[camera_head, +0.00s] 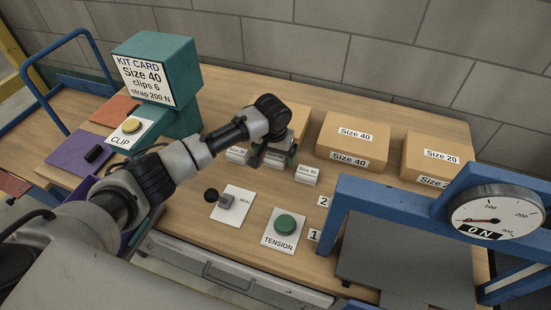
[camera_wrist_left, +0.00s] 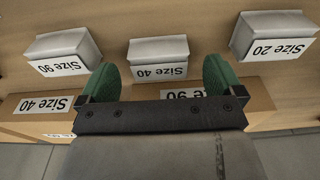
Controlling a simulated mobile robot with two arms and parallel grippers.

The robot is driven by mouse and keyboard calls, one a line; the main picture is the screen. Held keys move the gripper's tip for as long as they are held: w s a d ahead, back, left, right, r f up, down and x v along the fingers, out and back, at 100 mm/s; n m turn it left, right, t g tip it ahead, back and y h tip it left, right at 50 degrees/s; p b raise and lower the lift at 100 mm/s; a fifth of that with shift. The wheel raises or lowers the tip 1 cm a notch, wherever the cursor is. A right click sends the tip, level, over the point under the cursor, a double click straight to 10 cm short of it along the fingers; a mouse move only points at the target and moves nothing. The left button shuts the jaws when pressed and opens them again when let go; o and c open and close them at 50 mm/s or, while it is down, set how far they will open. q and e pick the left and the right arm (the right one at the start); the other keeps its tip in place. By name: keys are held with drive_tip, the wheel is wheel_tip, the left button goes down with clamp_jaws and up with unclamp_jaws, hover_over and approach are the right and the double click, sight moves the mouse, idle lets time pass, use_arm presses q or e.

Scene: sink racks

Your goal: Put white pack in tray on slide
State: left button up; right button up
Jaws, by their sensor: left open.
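Three white packs stand in a row on the wooden bench. In the left wrist view they are labelled Size 90 (camera_wrist_left: 64,50), Size 40 (camera_wrist_left: 158,58) and Size 20 (camera_wrist_left: 272,36), with the lettering upside down. The Size 90 pack also shows in the head view (camera_head: 307,175). My left gripper (camera_wrist_left: 160,78) is open, its green fingertips to either side of the Size 40 pack; I cannot tell whether they touch it. In the head view the left gripper (camera_head: 272,157) partly hides the packs. A grey flat plate (camera_head: 400,262) lies under the blue frame; I cannot tell whether it is the tray.
Brown boxes (camera_head: 352,140) stand behind the packs. A green TENSION button (camera_head: 285,225) and a black-knobbed lever (camera_head: 218,199) are in front. The blue frame (camera_head: 385,203) with a dial (camera_head: 495,212) stands right. A kit card (camera_head: 143,80) says Size 40, clips 6, strap 200 N.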

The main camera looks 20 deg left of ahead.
use_arm(q)
wheel_tip(320, 180, down, 2)
drive_tip(key=shift+w, duration=0.1)
drive_tip(key=shift+c, duration=0.2)
drive_tip(key=c, duration=1)
